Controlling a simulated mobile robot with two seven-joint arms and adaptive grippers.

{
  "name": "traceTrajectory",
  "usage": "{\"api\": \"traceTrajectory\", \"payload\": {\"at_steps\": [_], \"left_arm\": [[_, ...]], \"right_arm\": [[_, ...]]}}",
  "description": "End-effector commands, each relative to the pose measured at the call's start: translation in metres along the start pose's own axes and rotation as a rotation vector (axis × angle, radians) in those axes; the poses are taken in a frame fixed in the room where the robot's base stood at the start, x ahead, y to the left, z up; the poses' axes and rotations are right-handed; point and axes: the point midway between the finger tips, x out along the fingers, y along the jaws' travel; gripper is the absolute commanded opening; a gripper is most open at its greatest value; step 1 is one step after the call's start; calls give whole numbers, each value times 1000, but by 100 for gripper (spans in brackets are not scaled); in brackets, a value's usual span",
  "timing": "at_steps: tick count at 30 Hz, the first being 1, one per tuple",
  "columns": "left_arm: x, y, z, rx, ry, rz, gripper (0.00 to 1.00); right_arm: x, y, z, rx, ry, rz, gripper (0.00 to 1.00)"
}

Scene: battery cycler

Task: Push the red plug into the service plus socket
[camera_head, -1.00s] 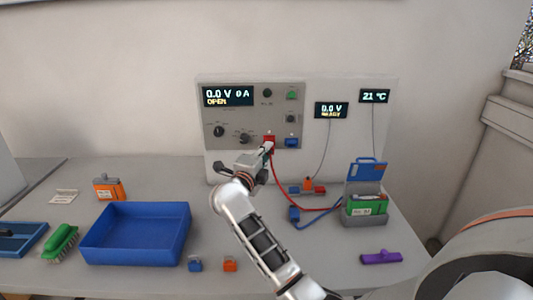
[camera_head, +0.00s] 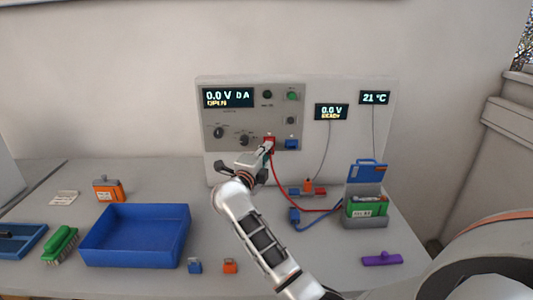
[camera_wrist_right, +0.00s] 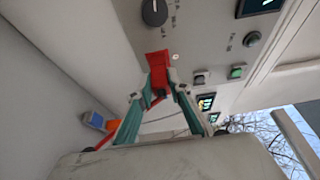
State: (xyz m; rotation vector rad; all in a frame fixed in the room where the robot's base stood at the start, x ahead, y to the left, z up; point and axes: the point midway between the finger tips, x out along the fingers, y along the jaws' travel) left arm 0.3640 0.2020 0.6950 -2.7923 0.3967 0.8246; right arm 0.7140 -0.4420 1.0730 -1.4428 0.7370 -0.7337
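The red socket (camera_head: 269,140) is low on the grey cycler panel (camera_head: 230,120), left of a blue socket (camera_head: 291,144). My right gripper (camera_head: 266,149) is at the red socket, shut on the red plug. In the right wrist view, the fingertips (camera_wrist_right: 158,88) close on both sides of the red plug (camera_wrist_right: 157,80), which points at the panel. Plug and socket merge in red there, so I cannot tell how deep the plug sits. A red cable (camera_head: 279,185) hangs from the plug and runs toward the green battery (camera_head: 366,206). My left gripper is not in view.
The battery stands in a grey case (camera_head: 366,221) with an open blue lid, right of my arm. A blue tray (camera_head: 137,236), a green brush (camera_head: 60,244) and a purple tool (camera_head: 381,259) lie on the table. Displays (camera_head: 331,111) hang right of the panel.

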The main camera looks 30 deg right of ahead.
Motion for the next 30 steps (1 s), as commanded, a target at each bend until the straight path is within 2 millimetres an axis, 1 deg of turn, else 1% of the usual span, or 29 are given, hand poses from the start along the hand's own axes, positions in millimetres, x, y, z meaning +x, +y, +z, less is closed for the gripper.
{"api": "traceTrajectory", "payload": {"at_steps": [1,2,11,14,17,20,27,30], "left_arm": [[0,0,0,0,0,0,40],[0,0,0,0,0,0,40],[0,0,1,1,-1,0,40],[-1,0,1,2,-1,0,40],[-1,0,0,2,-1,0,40],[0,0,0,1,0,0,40],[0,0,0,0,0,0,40],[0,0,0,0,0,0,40]], "right_arm": [[0,0,0,0,0,0,33],[0,0,0,0,0,0,37],[-1,1,0,0,-1,1,37],[-5,1,1,0,-2,2,37],[-15,2,1,0,-3,3,37],[-33,2,1,3,-3,5,37],[-82,2,1,2,-3,5,37],[-99,1,1,1,-2,4,37]]}}
